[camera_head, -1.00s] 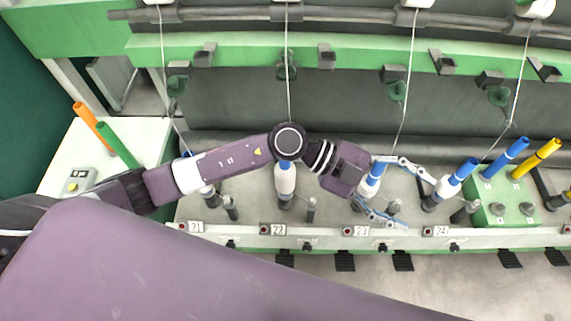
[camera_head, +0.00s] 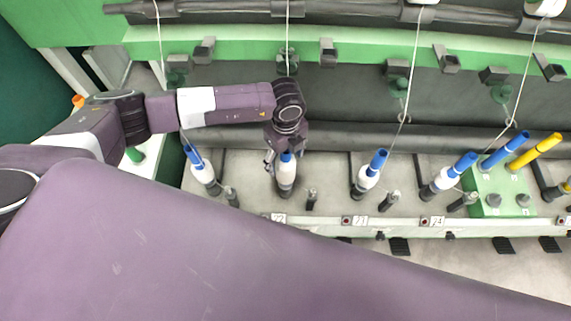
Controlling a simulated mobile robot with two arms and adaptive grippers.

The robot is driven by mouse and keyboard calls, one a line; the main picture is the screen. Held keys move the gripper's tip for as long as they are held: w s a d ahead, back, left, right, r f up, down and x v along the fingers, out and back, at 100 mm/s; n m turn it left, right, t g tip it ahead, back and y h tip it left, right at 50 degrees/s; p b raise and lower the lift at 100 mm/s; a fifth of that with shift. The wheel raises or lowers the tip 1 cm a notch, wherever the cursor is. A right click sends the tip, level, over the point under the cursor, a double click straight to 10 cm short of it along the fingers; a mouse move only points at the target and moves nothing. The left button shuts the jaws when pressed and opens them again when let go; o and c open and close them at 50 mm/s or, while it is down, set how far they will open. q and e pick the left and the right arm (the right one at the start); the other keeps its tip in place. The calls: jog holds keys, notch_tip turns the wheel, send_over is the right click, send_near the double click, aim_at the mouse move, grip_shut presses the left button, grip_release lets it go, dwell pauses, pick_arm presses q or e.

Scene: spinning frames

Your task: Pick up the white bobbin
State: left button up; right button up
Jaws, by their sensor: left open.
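Several white bobbins on blue tubes stand on spindles along the frame. One white bobbin (camera_head: 286,174) is at the spindle labelled 22, with its blue top directly under my left gripper. Others are at the far left (camera_head: 204,174), at spindle 23 (camera_head: 367,180) and at spindle 24 (camera_head: 445,179). My left gripper (camera_head: 284,160) points down over the bobbin at 22. It is open, with one finger visible to the left of the blue top. The other finger is mostly hidden, and I cannot tell whether either touches the bobbin. My right gripper is not in view.
A green block (camera_head: 500,197) at the right holds blue (camera_head: 507,149) and yellow (camera_head: 535,150) tubes. Small dark posts stand beside the bobbins. White threads hang from above. A green rail (camera_head: 350,52) runs behind. My own purple arm covers the lower left.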

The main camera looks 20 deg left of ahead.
pick_arm(q)
jog(key=shift+f, duration=1.25)
jog(key=shift+c, duration=0.7)
jog(key=c, duration=1.3)
